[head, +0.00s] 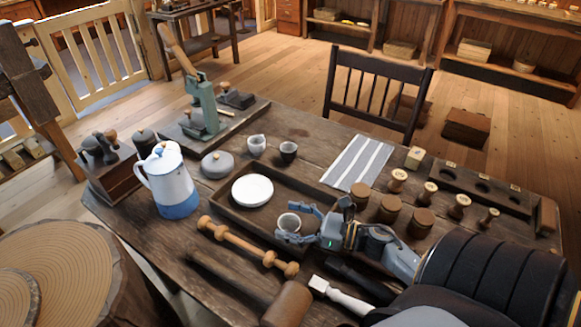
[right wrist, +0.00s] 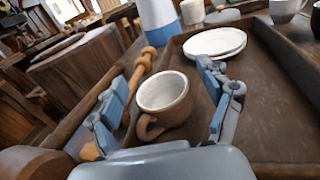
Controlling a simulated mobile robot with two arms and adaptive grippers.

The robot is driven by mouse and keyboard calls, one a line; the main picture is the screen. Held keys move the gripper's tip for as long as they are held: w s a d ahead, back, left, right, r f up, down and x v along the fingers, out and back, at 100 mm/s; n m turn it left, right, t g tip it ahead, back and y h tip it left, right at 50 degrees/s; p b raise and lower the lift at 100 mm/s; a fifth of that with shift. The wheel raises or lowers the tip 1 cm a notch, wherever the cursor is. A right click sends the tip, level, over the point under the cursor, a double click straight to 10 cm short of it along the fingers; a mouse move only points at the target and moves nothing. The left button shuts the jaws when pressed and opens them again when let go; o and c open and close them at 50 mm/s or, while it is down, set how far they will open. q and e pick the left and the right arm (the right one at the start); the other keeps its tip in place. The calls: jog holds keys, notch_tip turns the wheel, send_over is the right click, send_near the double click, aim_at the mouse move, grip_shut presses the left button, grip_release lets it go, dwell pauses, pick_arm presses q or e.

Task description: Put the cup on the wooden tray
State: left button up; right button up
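My right gripper (head: 288,222) reaches in from the right. In the right wrist view my right gripper (right wrist: 164,70) is open, one finger on each side of the cup, with gaps showing. The tray floor (right wrist: 268,105) shows to the right of the cup. My left gripper is not in view.
A white plate (head: 252,190) lies in the tray. A white cup (head: 256,146) and a dark cup (head: 288,151) stand behind it. A blue-white pot (head: 172,182) is left, a turned spindle (head: 245,245) in front. Wooden jars (head: 391,209) stand at right.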

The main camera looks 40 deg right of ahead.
jog(key=shift+s+a+f, duration=0.15)
jog(key=shift+s+f, duration=0.05)
jog(key=shift+f, duration=0.35)
jog(key=shift+r+p, duration=0.25)
jog(key=shift+p, duration=0.1)
jog(key=shift+r+p, duration=0.4)
jog(key=shift+p, duration=0.1)
jog(key=shift+s+d+f+b, duration=0.45)
jog(key=shift+s+d+b, duration=0.1)
jog(key=v, duration=0.3)
jog(key=b+v, duration=0.1)
jog(key=v, duration=0.2)
jog(key=r+b+v, duration=0.1)
jog(key=v, duration=0.2)
jog(key=shift+s+d, duration=0.2)
jog(key=shift+d, duration=0.05)
jog(key=shift+s+d+r, duration=0.15)
jog(key=shift+s+d, duration=0.05)
jog(key=shift+s, duration=0.1)
